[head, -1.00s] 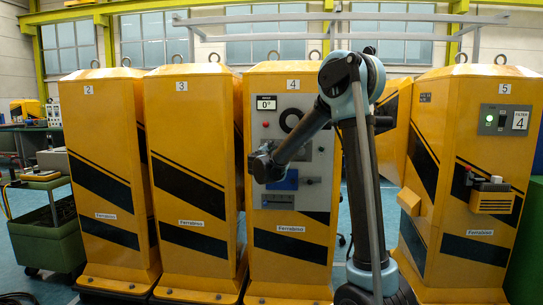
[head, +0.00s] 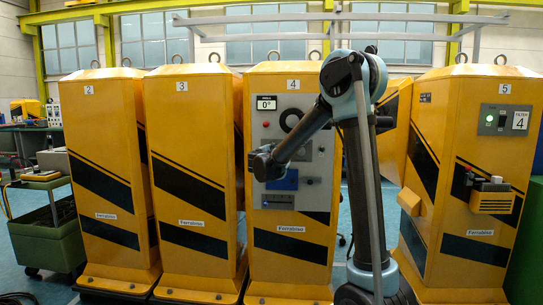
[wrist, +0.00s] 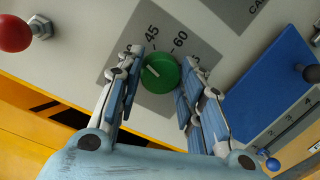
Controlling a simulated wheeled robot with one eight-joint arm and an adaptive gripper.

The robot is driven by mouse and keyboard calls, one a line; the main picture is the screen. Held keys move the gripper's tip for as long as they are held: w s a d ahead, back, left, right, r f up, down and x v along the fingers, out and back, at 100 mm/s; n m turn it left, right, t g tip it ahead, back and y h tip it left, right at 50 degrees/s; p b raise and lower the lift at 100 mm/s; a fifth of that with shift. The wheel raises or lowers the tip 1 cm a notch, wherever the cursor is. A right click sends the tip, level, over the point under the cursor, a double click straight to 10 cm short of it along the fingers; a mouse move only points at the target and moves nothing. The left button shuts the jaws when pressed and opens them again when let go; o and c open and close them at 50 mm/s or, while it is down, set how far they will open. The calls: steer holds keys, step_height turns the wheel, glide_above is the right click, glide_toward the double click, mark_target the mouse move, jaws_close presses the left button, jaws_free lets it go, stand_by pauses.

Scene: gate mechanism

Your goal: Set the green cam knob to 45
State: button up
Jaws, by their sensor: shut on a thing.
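The green cam knob (wrist: 160,73) is round with a white pointer mark on its upper left part. It sits on a grey dial plate with 45 and 60 printed above it and partly covered numbers to either side. My gripper (wrist: 158,76) has its two fingers on opposite sides of the knob, shut on it. In the head view, my gripper (head: 264,163) is at the front panel of yellow cabinet 4 (head: 290,272) and hides the knob there. A small display (head: 266,102) on that cabinet reads 0°.
A red ball-ended knob (wrist: 14,33) lies left of the dial in the wrist view. A blue plate (wrist: 268,85) with a dark ball knob (wrist: 311,74) lies to the right. Cabinet 3 (head: 194,250) and cabinet 5 (head: 475,265) flank cabinet 4.

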steer(key=m, duration=0.6)
steer(key=shift+s+d+f+g, duration=0.1)
steer(key=shift+d+g, duration=0.05)
steer(key=shift+g, duration=0.25)
stand_by(0.3)
steer(key=o, duration=1.1)
steer(key=shift+c, duration=0.2)
steer(key=s+a, duration=0.1)
steer(key=s, duration=1)
steer(key=shift+s+a+r, duration=0.25)
steer(key=shift+s+r, duration=0.1)
steer(key=shift+r, duration=0.1)
